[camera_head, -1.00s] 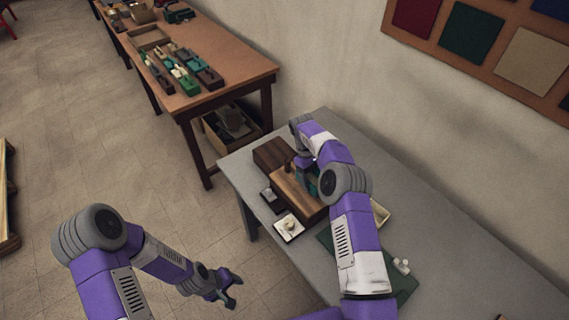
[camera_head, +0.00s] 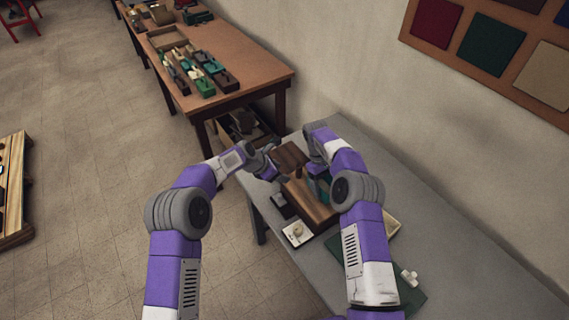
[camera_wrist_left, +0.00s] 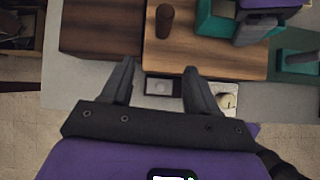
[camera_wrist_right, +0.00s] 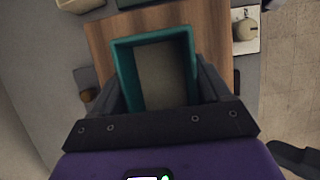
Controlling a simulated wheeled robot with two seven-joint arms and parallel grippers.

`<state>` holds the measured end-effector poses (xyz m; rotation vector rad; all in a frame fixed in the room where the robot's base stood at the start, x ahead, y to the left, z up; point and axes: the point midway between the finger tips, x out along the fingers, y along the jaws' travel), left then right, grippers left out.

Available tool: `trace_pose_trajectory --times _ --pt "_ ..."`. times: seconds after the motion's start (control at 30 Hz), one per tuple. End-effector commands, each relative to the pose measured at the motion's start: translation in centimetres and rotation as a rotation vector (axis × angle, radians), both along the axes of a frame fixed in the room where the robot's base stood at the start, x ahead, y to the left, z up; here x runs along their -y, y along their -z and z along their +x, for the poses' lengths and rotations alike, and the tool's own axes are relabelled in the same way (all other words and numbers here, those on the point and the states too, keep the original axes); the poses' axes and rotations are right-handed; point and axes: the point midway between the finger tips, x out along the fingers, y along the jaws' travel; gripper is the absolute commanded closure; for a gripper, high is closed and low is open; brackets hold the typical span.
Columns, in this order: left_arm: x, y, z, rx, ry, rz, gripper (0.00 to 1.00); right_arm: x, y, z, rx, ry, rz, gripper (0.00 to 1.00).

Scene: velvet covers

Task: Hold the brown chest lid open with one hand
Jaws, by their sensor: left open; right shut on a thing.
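A brown wooden board-like piece (camera_head: 316,210) lies on the grey table beside a darker brown block (camera_head: 288,156). These look like the brown chest; I cannot tell which part is its lid. An upright brown peg (camera_wrist_left: 164,20) stands on the board. My right gripper (camera_wrist_right: 160,75) is shut on a teal open-topped box (camera_wrist_right: 124,72) over the board; whether the box touches it is unclear. My left gripper (camera_head: 272,170) is open and empty near the chest's near edge. In the left wrist view its fingers (camera_wrist_left: 158,70) point towards the board.
A white plate with a pale knob (camera_head: 297,233) and a small dark tray (camera_head: 281,205) sit along the near edge of the grey table (camera_head: 440,240). A pale tray (camera_head: 392,226) and green mat (camera_head: 405,295) lie to the right. A brown table (camera_head: 250,70) stands behind.

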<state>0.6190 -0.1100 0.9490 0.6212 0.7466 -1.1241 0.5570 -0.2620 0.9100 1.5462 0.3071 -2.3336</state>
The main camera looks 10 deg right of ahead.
Motion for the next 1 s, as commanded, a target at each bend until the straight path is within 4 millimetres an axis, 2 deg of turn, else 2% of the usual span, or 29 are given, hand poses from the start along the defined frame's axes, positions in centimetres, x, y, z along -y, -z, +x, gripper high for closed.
trace_pose_trajectory --times 0.1,0.27,0.7,1.0 --pt "1.5 -2.0 0.6 -0.03 -0.045 -0.043 0.4 0.0 0.0 0.0 0.0 0.0 0.0 0.55" --pt "2.6 -2.4 0.9 -0.052 -0.067 -0.064 0.4 0.0 0.0 0.0 0.0 0.0 0.0 0.55" --pt "6.7 3.1 2.6 -0.05 -0.069 -0.064 0.4 0.0 0.0 0.0 0.0 0.0 0.0 0.55" --pt "7.8 4.5 3.1 -0.049 -0.069 -0.065 0.4 0.0 0.0 0.0 0.0 0.0 0.0 0.55"
